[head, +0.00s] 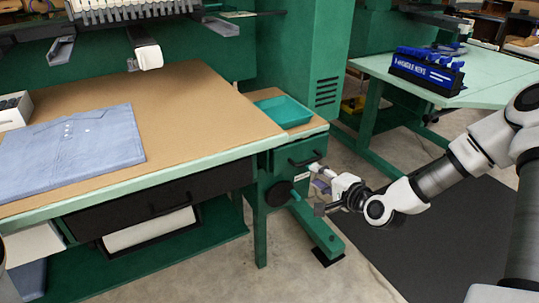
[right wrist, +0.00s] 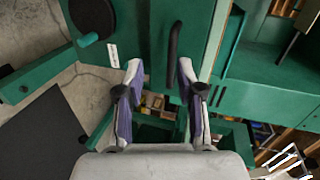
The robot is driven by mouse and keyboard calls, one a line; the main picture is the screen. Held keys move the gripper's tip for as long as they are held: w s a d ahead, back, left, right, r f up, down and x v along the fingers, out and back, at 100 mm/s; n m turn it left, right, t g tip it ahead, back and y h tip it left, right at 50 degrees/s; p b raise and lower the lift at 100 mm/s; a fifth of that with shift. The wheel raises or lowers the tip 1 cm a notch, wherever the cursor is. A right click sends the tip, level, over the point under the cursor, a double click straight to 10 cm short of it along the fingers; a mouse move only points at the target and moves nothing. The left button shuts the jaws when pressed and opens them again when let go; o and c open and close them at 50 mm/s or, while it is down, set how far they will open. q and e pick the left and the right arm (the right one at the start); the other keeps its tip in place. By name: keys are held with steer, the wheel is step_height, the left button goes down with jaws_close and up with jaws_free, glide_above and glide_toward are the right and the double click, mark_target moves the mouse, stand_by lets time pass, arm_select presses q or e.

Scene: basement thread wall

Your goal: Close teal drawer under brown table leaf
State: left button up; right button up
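The teal drawer front (head: 292,152) sits under the small brown leaf (head: 262,97) at the table's right end and has a black bar handle (head: 306,159). In the right wrist view the green front (right wrist: 194,40) and its handle (right wrist: 173,50) lie ahead of the fingers. My right gripper (head: 317,188) is beside the cabinet, just below the handle; in the wrist view its fingers (right wrist: 159,65) are apart with nothing held. I cannot tell whether a fingertip touches the front, or how far the drawer stands out. My left gripper is out of view.
A teal tray (head: 284,111) lies on the leaf. A black round knob (head: 278,194) sticks out below the drawer. Folded blue cloth (head: 70,150) lies on the large table. A pale green table (head: 430,82) stands right; a dark mat (head: 415,250) covers the floor.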

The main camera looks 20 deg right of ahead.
mark_target(309, 162)
steer(key=shift+m+t+h, duration=0.3)
steer(key=shift+m, duration=0.2)
steer(key=w+b, duration=0.1)
steer(key=w, duration=0.1)
steer(key=w+d+b, duration=0.1)
steer(key=w, duration=0.1)
steer(key=w+b, duration=0.1)
steer(key=w, duration=0.2)
steer(key=shift+d+f, duration=0.15)
steer(key=shift+c, duration=0.3)
steer(key=c, duration=0.6)
jaws_close()
steer(key=shift+w+b, duration=0.1)
steer(key=shift+b, duration=0.2)
